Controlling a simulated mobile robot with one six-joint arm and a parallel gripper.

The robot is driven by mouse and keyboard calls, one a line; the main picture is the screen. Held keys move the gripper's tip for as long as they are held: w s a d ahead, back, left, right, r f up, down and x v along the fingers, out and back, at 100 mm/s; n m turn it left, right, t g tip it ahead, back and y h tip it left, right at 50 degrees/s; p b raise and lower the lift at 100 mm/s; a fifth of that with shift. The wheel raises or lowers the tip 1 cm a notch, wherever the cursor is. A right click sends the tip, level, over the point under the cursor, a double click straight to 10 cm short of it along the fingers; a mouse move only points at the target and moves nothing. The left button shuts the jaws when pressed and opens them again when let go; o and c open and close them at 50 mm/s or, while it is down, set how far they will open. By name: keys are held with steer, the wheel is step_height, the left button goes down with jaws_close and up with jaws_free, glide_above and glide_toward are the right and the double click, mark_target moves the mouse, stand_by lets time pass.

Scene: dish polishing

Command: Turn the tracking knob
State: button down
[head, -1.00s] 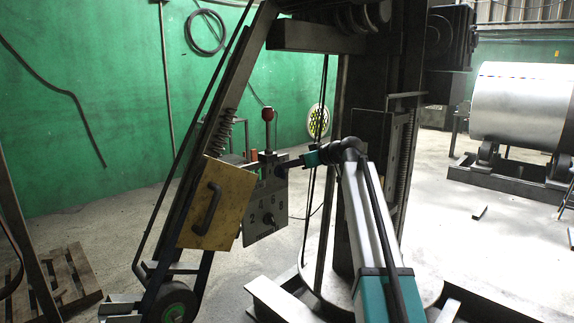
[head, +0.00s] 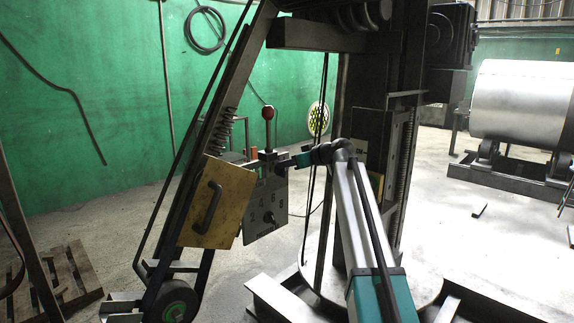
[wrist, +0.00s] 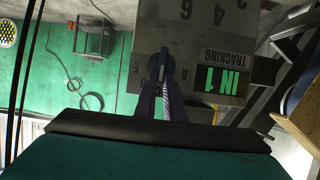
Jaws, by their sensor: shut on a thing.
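The control panel (head: 252,228) is a tilted grey plate. It carries a dial with black numbers and a small dark knob (head: 268,217) at the dial's centre. In the wrist view the panel (wrist: 140,82) shows inverted, with the word TRACKING and a lit green IN 1 display (wrist: 222,80).
A lever with a red ball (head: 268,112) stands just above the panel. A yellow plate (head: 228,185) with a black handle is on its left. A dark machine column (head: 366,130) stands close on the right. A pallet (head: 55,285) lies at the lower left.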

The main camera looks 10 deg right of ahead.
steer(key=shift+w+d, duration=0.15)
steer(key=shift+w+d+f+m+g+y, duration=0.15)
steer(key=shift+d+m+g+y, duration=0.1)
steer(key=shift+m+y, duration=0.5)
steer(key=shift+w+d+f+m+g+y, duration=0.1)
steer(key=shift+w+d+m+g+y, duration=0.25)
steer(key=shift+m, duration=0.7)
steer(key=shift+d+f+m+g+y, duration=0.1)
steer(key=shift+m+g+y, duration=0.1)
steer(key=shift+m+y, duration=0.6)
steer(key=c, duration=1.8)
jaws_free()
steer(key=shift+c, duration=0.2)
steer(key=b+v, duration=0.2)
steer(key=v, duration=1.1)
steer(key=shift+s+d+r, duration=0.15)
steer(key=shift+s+r, duration=0.05)
steer(key=shift+s, duration=0.05)
